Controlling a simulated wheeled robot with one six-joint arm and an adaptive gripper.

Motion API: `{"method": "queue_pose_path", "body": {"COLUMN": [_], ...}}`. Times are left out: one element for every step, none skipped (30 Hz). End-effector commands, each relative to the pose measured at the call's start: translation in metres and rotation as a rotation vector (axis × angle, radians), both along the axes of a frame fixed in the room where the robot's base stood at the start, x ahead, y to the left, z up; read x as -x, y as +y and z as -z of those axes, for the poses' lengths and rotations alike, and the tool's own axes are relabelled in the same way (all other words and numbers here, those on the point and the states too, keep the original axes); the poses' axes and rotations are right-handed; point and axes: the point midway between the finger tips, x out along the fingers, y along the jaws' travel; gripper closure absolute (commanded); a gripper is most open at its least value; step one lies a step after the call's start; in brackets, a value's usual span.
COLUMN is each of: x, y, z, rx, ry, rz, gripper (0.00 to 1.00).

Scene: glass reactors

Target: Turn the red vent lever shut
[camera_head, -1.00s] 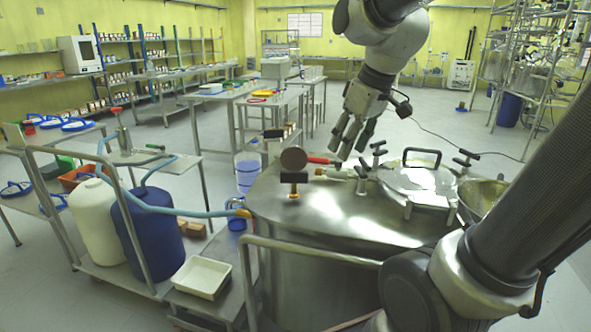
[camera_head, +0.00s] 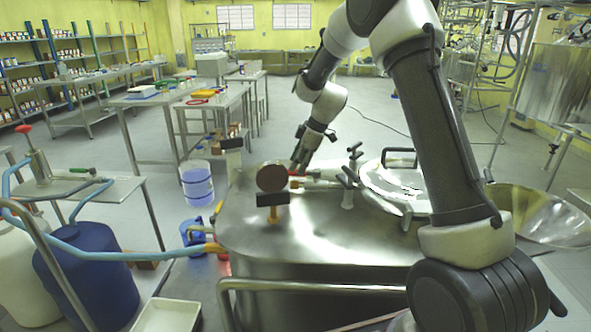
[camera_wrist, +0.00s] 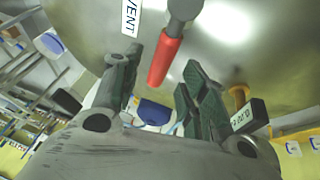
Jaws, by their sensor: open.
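The red vent lever (camera_wrist: 165,62) shows in the wrist view, its red grip hanging from a grey metal fitting beside a white VENT label (camera_wrist: 131,17). My gripper (camera_wrist: 161,66) is open, with one finger on each side of the red grip in the picture. Gaps show beside the grip, and I see no clear contact. In the head view my gripper (camera_head: 300,163) points down over the back of the steel vessel top (camera_head: 310,225), behind the round gauge (camera_head: 271,177). Only a little of the red lever (camera_head: 293,184) shows there, next to the gauge.
A black T-handle on a yellow stem (camera_head: 272,200) stands before the gauge. A round lid (camera_head: 397,187) with clamp handles is to its right. A rail (camera_head: 310,287) runs along the vessel's front. Blue and white drums stand at the left.

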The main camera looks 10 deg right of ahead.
Motion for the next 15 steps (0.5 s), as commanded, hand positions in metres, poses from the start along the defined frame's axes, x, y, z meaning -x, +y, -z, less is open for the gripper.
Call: {"method": "queue_pose_path", "body": {"x": [-0.002, -0.003, -0.004, -0.005, -0.006, -0.007, -0.007, -0.008, -0.008, -0.008, -0.008, -0.008, -0.008, -0.008, -0.008], "y": [0.003, 0.004, 0.006, 0.007, 0.008, 0.008, 0.009, 0.009, 0.01, 0.01, 0.01, 0.01, 0.01, 0.01, 0.01], "z": [0.008, 0.012, 0.016, 0.019, 0.022, 0.025, 0.026, 0.027, 0.028, 0.028, 0.029, 0.029, 0.029, 0.029, 0.028], "rx": [0.001, 0.0, 0.001, 0.001, 0.001, 0.001, 0.001, 0.001, 0.001, 0.001, 0.0, 0.0, 0.0, 0.0, 0.0], "ry": [0.001, 0.002, 0.001, 0.001, 0.0, 0.0, 0.0, -0.001, -0.001, -0.001, -0.001, -0.001, -0.001, -0.001, -0.001], "rz": [0.0, -0.001, 0.0, 0.0, 0.0, 0.0, 0.0, 0.001, 0.001, 0.001, 0.0, 0.0, 0.0, 0.0, 0.0], "gripper": [0.57, 0.57, 0.57, 0.57, 0.57, 0.57, 0.57, 0.57, 0.57, 0.57, 0.57, 0.57, 0.57, 0.57, 0.57]}}
